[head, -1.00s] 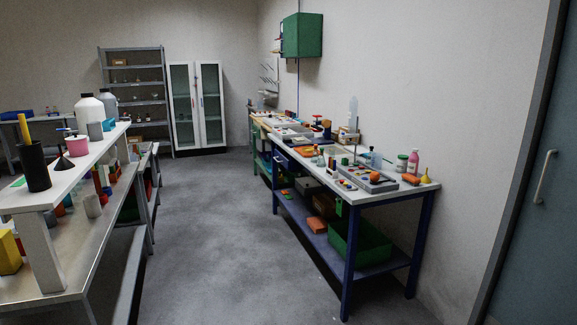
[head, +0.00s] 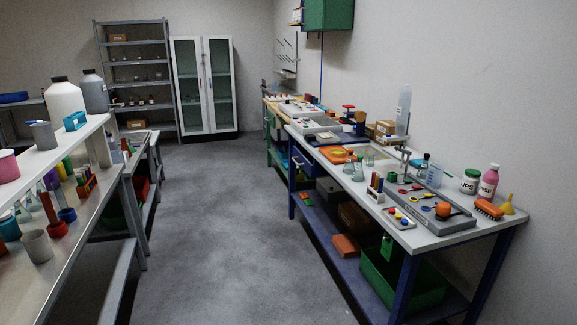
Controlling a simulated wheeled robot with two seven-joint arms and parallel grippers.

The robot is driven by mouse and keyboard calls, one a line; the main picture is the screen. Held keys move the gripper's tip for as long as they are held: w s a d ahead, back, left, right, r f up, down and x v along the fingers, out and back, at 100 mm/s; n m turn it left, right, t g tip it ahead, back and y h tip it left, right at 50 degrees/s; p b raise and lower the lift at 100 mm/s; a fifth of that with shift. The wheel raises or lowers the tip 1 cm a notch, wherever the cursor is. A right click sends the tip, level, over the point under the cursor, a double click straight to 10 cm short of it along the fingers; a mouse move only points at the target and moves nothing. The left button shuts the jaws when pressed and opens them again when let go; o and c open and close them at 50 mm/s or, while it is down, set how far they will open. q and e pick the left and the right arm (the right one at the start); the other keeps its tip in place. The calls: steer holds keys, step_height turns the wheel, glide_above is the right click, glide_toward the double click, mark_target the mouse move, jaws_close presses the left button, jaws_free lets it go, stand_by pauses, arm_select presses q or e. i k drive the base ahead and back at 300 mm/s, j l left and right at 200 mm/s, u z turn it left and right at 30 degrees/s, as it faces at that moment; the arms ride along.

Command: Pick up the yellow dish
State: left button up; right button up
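A flat yellow-orange item (head: 337,155) lies on the white-topped, blue-legged bench (head: 440,236) along the right wall. It is too small to tell for sure whether it is the yellow dish. A yellow funnel (head: 507,204) stands at the near right corner of the same bench. Neither of my grippers shows in the head view.
A grey floor aisle (head: 225,200) runs clear between the right bench and the left shelved bench (head: 75,232). A green bin (head: 400,283) sits on the right bench's lower shelf. A white glass-door cabinet (head: 205,85) and grey shelves (head: 135,75) stand at the back.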

mark_target(337, 152)
steer(key=i+z, duration=0.15)
steer(key=i, duration=0.3)
steer(key=i+j+z, duration=0.1)
steer(key=i, duration=0.35)
steer(key=i+j+z, duration=0.15)
steer(key=i, duration=0.3)
steer(key=i+j+z, duration=0.15)
steer(key=i, duration=0.25)
